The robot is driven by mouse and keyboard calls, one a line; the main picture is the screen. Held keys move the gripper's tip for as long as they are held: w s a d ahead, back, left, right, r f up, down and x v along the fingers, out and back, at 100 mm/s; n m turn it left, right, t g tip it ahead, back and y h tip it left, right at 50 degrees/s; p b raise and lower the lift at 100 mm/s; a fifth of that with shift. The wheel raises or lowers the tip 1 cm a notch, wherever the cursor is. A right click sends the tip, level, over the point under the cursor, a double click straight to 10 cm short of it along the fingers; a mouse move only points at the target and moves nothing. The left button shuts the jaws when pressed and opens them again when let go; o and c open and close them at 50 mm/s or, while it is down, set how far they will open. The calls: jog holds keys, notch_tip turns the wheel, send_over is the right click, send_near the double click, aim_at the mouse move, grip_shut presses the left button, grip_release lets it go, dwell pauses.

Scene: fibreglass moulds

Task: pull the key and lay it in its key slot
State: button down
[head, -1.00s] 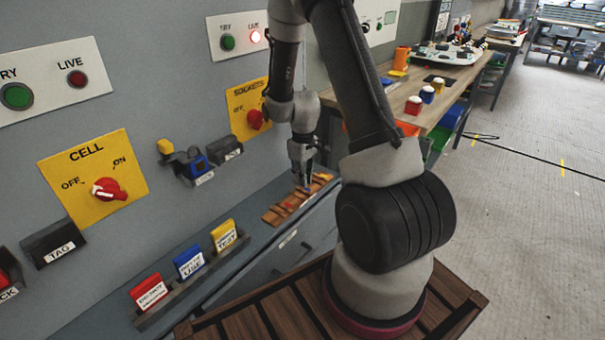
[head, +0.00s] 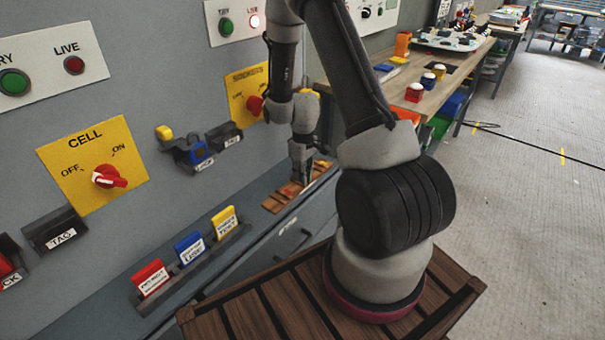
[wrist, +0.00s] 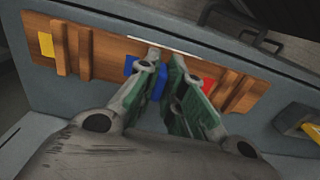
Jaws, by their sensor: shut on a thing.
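My gripper (head: 302,172) is low over a wooden rack (head: 272,206) on the grey ledge. In the wrist view its two green-padded fingers (wrist: 163,62) are close together, with the wooden rack (wrist: 100,60) behind them. The rack carries a yellow patch (wrist: 46,44) at left, a blue patch (wrist: 130,66) behind the left finger and a red patch (wrist: 208,83) right of the fingers. I cannot tell whether the key touches the rack.
A yellow CELL switch panel (head: 70,160), a SOCKETS panel (head: 240,82) and several holders are on the grey wall. Red (head: 150,276), blue (head: 188,246) and yellow (head: 224,220) tags stand in a ledge rack. A workbench (head: 462,75) stands beyond my arm.

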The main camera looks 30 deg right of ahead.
jog(key=c, duration=1.5)
grip_release()
jog(key=shift+f, duration=0.1)
jog(key=shift+o, duration=0.2)
notch_tip(320, 180, up, 12)
